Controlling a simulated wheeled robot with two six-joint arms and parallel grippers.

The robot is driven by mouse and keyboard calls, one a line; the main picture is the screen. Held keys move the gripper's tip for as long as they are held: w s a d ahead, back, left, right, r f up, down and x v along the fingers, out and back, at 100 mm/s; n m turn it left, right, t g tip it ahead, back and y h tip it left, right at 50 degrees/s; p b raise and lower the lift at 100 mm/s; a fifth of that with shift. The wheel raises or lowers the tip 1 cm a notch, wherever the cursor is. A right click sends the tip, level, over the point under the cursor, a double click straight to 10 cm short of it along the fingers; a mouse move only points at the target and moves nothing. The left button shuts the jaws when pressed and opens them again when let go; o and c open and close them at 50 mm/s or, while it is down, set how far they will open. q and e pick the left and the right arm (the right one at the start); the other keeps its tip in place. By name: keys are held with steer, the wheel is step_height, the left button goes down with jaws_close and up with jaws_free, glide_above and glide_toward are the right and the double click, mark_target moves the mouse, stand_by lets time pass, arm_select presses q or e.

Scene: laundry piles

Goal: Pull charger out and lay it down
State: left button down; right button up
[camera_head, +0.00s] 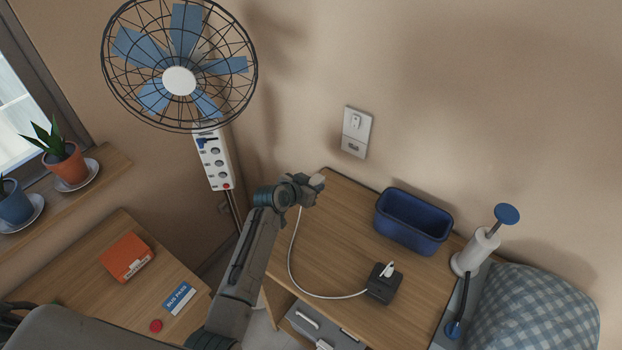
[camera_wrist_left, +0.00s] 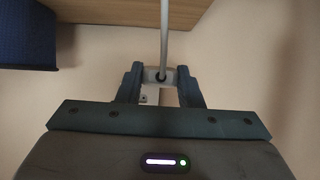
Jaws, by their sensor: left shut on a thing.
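My left gripper (camera_head: 312,188) is shut on the charger (camera_head: 318,182), a small pale block at its tip. In the left wrist view the charger (camera_wrist_left: 153,75) sits between the two dark fingers, with its cable leaving from it. In the head view the white cable (camera_head: 291,255) hangs from the gripper and curves over the wooden bedside top to a black box (camera_head: 384,284). The wall plate (camera_head: 357,132) is up and right of the gripper, and the charger appears apart from it. My right gripper is not in view.
A blue bin (camera_head: 413,222) stands on the wooden top (camera_head: 335,255) near the wall. The wooden top's middle is mostly clear.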

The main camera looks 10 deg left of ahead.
arm_select(q)
steer(key=shift+a, duration=0.1)
steer(key=shift+f+b, duration=0.4)
steer(key=shift+f, duration=0.55)
steer(key=shift+f+b, duration=0.8)
steer(key=shift+b, duration=0.15)
steer(key=shift+f+b, duration=0.6)
steer(key=shift+f, duration=0.2)
steer(key=shift+f+b, duration=1)
steer(key=shift+f, duration=0.3)
steer(key=c, duration=0.9)
jaws_free()
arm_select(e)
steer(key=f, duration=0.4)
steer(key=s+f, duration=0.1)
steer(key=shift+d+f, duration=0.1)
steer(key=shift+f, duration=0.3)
